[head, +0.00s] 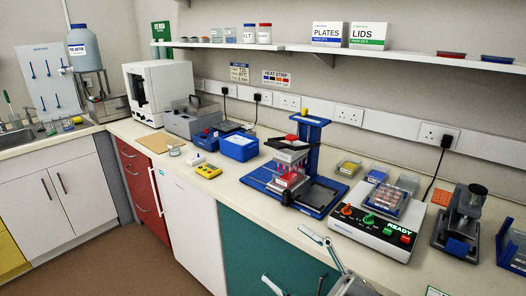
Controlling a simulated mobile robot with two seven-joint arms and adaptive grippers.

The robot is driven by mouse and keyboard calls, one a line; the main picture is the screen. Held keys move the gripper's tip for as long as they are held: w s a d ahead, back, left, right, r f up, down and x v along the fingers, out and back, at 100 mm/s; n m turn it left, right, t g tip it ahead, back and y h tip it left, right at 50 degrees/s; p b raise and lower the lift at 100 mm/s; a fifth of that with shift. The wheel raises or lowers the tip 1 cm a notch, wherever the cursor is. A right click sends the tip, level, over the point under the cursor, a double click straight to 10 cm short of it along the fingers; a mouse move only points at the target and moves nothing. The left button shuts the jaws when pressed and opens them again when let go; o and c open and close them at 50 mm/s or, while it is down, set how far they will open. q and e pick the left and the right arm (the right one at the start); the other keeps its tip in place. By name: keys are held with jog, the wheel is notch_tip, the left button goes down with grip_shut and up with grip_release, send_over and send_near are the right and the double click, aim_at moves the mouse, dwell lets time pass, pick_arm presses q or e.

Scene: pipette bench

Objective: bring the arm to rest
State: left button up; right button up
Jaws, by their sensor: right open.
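My right gripper (285,254) shows at the bottom of the head view, its grey fingers spread apart and nothing between them. It is in front of the white bench top (262,187), over the teal cabinet front (250,252) in the picture. Its arm is mostly cut off by the lower edge. I cannot tell its exact height or distance from the bench edge. My left gripper is not in view.
A blue-framed press (312,135) stands mid-bench. To its right are a control box reading READY (377,222) and a dark device (462,215). A blue bin (238,147) and yellow device (207,171) sit left.

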jog(key=d+f+m+t+h, duration=0.2)
jog(key=d+f+m+h, duration=0.4)
jog(key=f, duration=0.4)
jog(key=d+f+m+t+h, duration=0.2)
jog(key=d+f+m+h, duration=0.3)
jog(key=f+m+h, duration=0.45)
jog(key=s+d+f+m+g, duration=0.1)
jog(key=s+d+f+g, duration=0.1)
jog(key=s+f, duration=0.3)
jog(key=s+d+f+m+g+h, duration=0.1)
jog(key=s+f, duration=0.5)
jog(key=f, duration=0.7)
jog(key=shift+s+d+g, duration=0.25)
jog(key=shift+d+g, duration=0.45)
jog(key=shift+g, duration=0.2)
jog(key=shift+h, duration=0.25)
